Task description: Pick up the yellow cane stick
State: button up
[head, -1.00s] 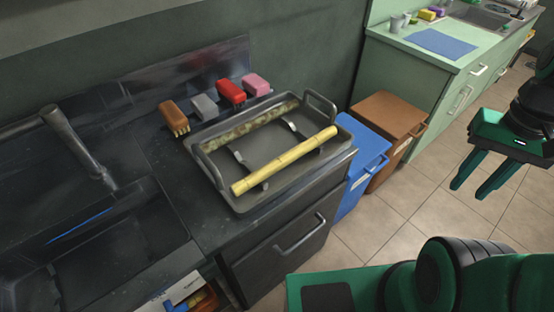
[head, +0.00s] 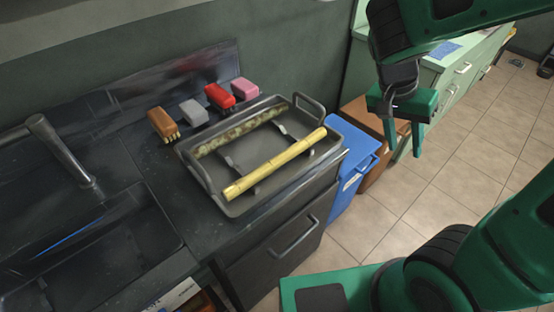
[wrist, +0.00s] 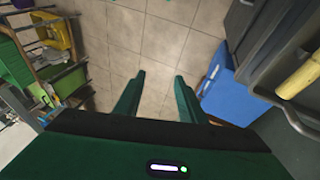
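The yellow cane stick (head: 275,164) lies in a grey tray (head: 240,208) on the dark counter, across the tray's near side on small dark supports. Its end also shows at the right edge of the wrist view (wrist: 300,78). A second, mottled brownish-green stick (head: 238,131) lies along the tray's far side. My gripper (head: 404,152) is to the right of the tray, over the bins and floor, with its fingers pointing down. In the wrist view its two fingers (wrist: 159,95) are apart with only floor tiles between them.
Brown (head: 161,124), grey (head: 193,112), red (head: 219,96) and pink (head: 245,88) brushes stand behind the tray. A blue bin (head: 352,178) and a brown bin (head: 377,177) stand right of the counter. A sink and faucet (head: 62,150) are at left. The tiled floor is open.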

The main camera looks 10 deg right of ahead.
jog(key=w+a+f+m+t+h, duration=0.1)
jog(key=w+a+f+t+h, duration=0.1)
jog(key=w+a, duration=0.5)
jog(key=m+t+h, duration=0.1)
jog(key=m+t, duration=0.1)
jog(key=t, duration=0.6)
send_near(275, 162)
jog(key=shift+w+f, duration=0.1)
jog(key=shift+w, duration=0.05)
jog(key=shift+a+f, duration=0.1)
jog(key=shift+f, duration=0.05)
jog(key=shift+d+x, duration=0.2)
jog(key=shift+x, duration=4.95)
grip_shut()
jog(key=shift+r, duration=0.2)
